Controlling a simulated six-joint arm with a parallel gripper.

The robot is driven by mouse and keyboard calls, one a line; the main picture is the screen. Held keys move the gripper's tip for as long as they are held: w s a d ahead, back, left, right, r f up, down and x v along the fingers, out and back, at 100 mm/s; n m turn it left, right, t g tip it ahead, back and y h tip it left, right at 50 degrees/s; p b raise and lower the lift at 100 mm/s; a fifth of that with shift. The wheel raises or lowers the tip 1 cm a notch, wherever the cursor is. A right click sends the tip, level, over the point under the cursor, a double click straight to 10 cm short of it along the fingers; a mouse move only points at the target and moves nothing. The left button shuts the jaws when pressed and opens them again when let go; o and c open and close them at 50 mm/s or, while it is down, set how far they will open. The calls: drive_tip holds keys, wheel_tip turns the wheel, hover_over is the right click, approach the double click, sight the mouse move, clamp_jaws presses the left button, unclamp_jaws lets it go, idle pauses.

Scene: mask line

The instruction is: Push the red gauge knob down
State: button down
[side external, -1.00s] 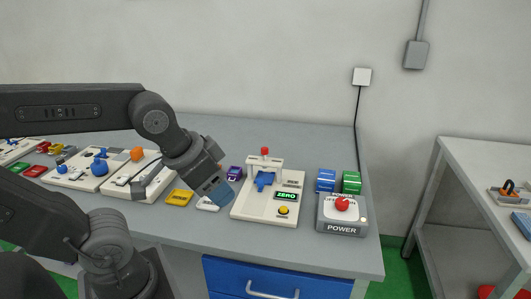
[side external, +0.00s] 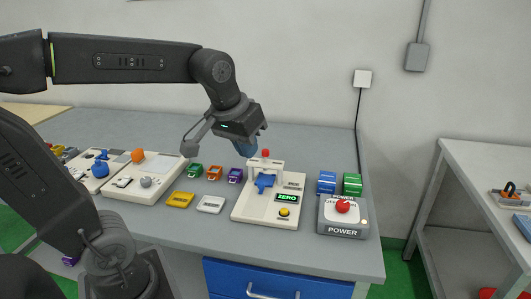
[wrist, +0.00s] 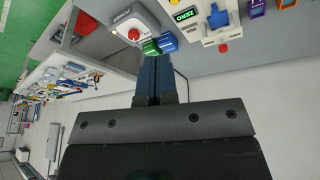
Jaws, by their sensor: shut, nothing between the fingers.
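The gauge (side external: 265,205) is a cream plate with a small white bridge, a blue part under it and a green ZERO display (side external: 287,197). Its red knob (side external: 266,153) stands upright on top of the bridge, and it also shows in the wrist view (wrist: 223,47). My gripper (side external: 247,150) is shut and empty, its blue fingers pointing down just left of the red knob in the side view. Whether it touches the knob or is in front of or behind it is unclear there; in the wrist view the shut fingertips (wrist: 157,58) are apart from the knob.
A grey power box (side external: 343,215) with a red switch stands right of the gauge, with blue (side external: 326,182) and green (side external: 352,184) blocks behind it. Small coloured frames and two cream boards lie left. The bench behind the gauge is clear.

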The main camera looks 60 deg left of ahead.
drive_tip(key=w+a+n+g, duration=0.2)
drive_tip(key=w+a+n, duration=0.4)
drive_tip(key=w+a, duration=0.5)
drive_tip(key=n+g, duration=0.2)
drive_tip(key=n, duration=0.4)
approach(265, 150)
drive_tip(key=shift+w+f, duration=0.2)
drive_tip(key=shift+f, duration=0.3)
drive_tip(key=shift+f, duration=0.1)
drive_tip(key=shift+a+f, duration=0.1)
drive_tip(key=shift+f, duration=1.55)
drive_tip(key=shift+a+f, duration=0.15)
drive_tip(key=shift+f, duration=1.55)
